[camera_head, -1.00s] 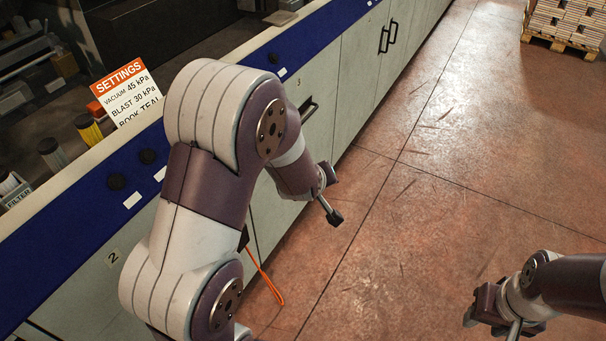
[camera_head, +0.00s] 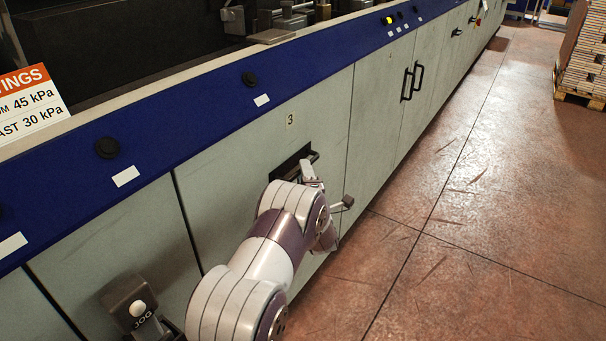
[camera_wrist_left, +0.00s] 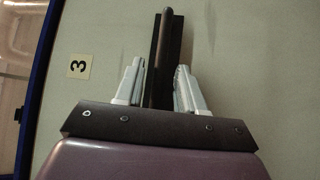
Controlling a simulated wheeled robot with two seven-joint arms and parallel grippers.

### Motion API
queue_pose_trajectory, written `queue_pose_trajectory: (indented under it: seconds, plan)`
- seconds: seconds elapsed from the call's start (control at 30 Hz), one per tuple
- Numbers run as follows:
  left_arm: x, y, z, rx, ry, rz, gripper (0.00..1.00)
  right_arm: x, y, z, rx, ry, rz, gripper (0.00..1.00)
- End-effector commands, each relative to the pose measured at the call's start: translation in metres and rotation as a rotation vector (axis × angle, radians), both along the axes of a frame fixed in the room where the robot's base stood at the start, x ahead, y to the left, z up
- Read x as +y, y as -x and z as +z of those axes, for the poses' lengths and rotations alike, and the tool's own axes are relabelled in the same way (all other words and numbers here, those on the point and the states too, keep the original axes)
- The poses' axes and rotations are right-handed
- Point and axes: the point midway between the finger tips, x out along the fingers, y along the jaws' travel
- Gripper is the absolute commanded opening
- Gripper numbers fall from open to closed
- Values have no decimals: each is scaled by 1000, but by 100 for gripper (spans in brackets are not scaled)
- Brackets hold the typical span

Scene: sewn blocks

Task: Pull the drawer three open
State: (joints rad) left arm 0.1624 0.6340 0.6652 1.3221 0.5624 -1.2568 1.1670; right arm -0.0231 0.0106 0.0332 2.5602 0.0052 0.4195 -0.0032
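Drawer three (camera_head: 235,170) is a pale grey-green front panel marked with a small "3" label (camera_head: 290,119). It looks shut, flush with its neighbours. Its dark bar handle (camera_head: 312,156) stands in a black recess near the panel's upper part. My left gripper (camera_head: 310,172) is at the handle in the head view. In the left wrist view, its two light fingers (camera_wrist_left: 159,82) are apart, one on each side of the dark handle (camera_wrist_left: 166,45). Small gaps show between fingers and bar. The "3" label also shows there (camera_wrist_left: 78,66). My right gripper is out of view.
A dark JOG box (camera_head: 135,305) stands out in front of the panels at lower left. A double-handled cabinet door (camera_head: 412,80) lies farther along. A blue strip with knobs (camera_head: 180,140) runs above the panels.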

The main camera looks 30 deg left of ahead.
Motion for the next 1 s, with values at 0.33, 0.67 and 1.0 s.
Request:
queue_pose_trajectory:
  seconds: [0.33,0.67,1.0]
  plan:
    - [14,-17,3,1,-1,-1,39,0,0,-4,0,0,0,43]
    - [13,-17,3,2,0,-1,0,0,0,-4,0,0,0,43]
    - [4,-16,1,6,0,-3,0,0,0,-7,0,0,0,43]
